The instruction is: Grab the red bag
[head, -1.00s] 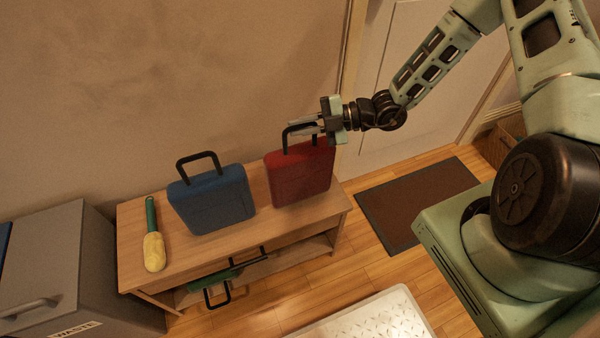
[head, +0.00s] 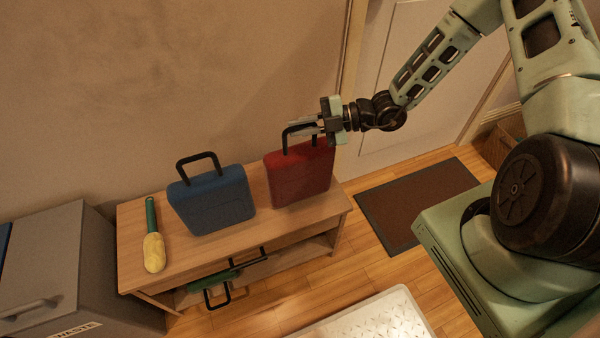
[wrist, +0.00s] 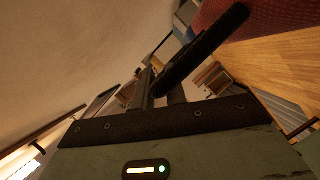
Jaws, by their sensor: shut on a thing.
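The red bag (head: 300,178) stands upright on the right end of the wooden bench (head: 130,262). Its black handle (head: 285,141) rises from the top. My gripper (head: 308,127) comes in from the right at handle height and is shut on the handle. In the wrist view the dark handle (wrist: 205,48) crosses the fingers (wrist: 160,88), and part of the red bag (wrist: 278,18) shows at the upper right. The bag's base appears to rest on the bench top.
A blue bag (head: 212,200) stands left of the red one. A green-handled tool with a yellowish end (head: 154,252) lies farther left. A green item with black handles (head: 217,285) is on the lower shelf. A grey waste bin (head: 55,265) stands left; a brown mat (head: 415,205) lies right.

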